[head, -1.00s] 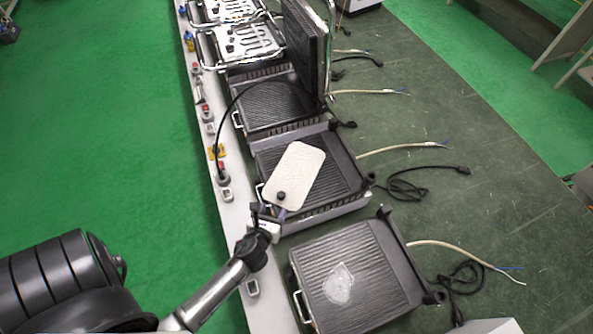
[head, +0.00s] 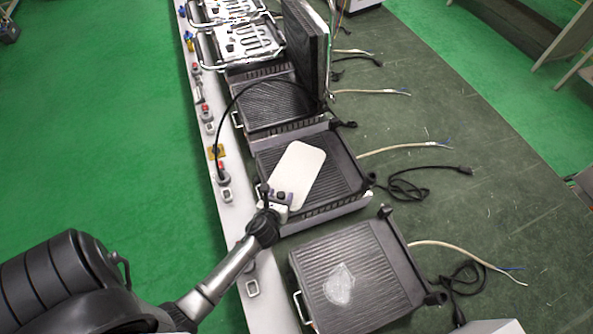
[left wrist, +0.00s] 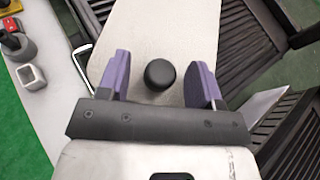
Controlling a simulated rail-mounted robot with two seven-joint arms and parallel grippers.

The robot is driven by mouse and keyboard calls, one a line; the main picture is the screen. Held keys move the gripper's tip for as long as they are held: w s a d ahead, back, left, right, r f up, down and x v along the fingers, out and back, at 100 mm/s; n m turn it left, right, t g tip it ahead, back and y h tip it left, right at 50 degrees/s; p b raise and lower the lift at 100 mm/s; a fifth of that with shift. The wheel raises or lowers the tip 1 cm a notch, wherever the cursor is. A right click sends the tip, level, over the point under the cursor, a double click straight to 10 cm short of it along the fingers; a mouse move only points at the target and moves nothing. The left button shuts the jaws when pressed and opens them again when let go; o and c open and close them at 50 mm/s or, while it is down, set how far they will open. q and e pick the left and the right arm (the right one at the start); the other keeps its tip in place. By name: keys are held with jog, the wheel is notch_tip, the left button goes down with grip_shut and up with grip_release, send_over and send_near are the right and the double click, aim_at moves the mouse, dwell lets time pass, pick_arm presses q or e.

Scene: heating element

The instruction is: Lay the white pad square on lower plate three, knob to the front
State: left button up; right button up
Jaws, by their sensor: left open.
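The white pad (head: 303,165) lies on the ribbed dark lower plate (head: 337,157) second from the front. It is turned at an angle to the plate's edges, with its knob end towards the front rail. Its black knob (left wrist: 161,74) shows clearly in the left wrist view. My left gripper (head: 279,196) is open at the knob end of the pad. In the left wrist view its purple fingers (left wrist: 160,80) stand on either side of the knob, with gaps on both sides. My right gripper is not in view.
A nearer ribbed plate (head: 375,255) carries a pale translucent patch (head: 339,284). Behind the pad's plate is another ribbed plate (head: 275,105) with a raised dark upper plate (head: 307,50). A pale rail (head: 228,205) with switches runs along the front. Cables lie on the right.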

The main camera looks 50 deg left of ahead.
pick_arm(q)
jog(key=shift+c, duration=0.3)
jog(key=shift+r, duration=0.1)
grip_shut()
